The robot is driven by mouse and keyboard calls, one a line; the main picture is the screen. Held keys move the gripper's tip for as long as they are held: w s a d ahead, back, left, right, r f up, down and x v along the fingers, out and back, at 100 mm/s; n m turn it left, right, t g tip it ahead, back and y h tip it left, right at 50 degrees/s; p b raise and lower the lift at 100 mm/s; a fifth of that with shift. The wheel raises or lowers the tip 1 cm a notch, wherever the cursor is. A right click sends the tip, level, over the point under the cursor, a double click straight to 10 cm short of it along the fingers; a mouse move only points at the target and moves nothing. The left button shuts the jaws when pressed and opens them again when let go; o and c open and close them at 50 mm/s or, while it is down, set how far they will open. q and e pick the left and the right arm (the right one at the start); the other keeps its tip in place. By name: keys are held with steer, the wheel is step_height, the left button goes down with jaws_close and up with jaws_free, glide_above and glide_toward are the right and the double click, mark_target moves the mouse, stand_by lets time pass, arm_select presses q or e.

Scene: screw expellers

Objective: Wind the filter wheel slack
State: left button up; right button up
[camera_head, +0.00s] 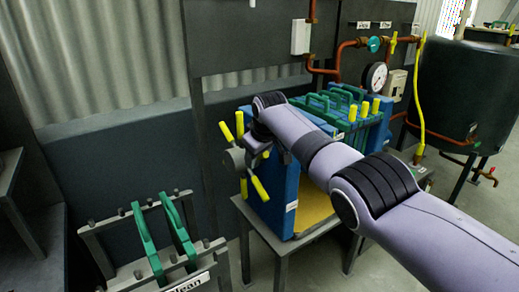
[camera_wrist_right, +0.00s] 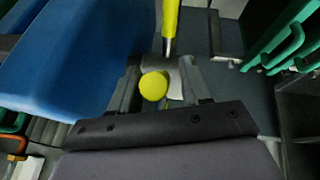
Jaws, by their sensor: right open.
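The filter wheel (camera_head: 235,160) stands at the left end of the blue filter press (camera_head: 284,190). It has a grey hub and several spokes with yellow grips. My right arm crosses the head view, and my right gripper (camera_head: 254,147) is at the wheel, partly hidden by its own wrist. In the right wrist view the open fingers (camera_wrist_right: 158,82) stand on either side of a round yellow grip end (camera_wrist_right: 153,86). I cannot tell whether they touch it. Another yellow grip (camera_wrist_right: 170,22) points away beyond the fingers. My left gripper is not in view.
Green-handled plates (camera_head: 325,104) fill the press behind my arm. A rack (camera_head: 150,262) with green-handled plates and a sign stands at the lower left. A dark tank (camera_head: 462,95), copper pipes and a pressure gauge (camera_head: 375,77) are at the right. Open floor lies at the lower right.

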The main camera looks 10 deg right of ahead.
steer(key=shift+p+v, duration=0.8)
steer(key=shift+v, duration=2.7)
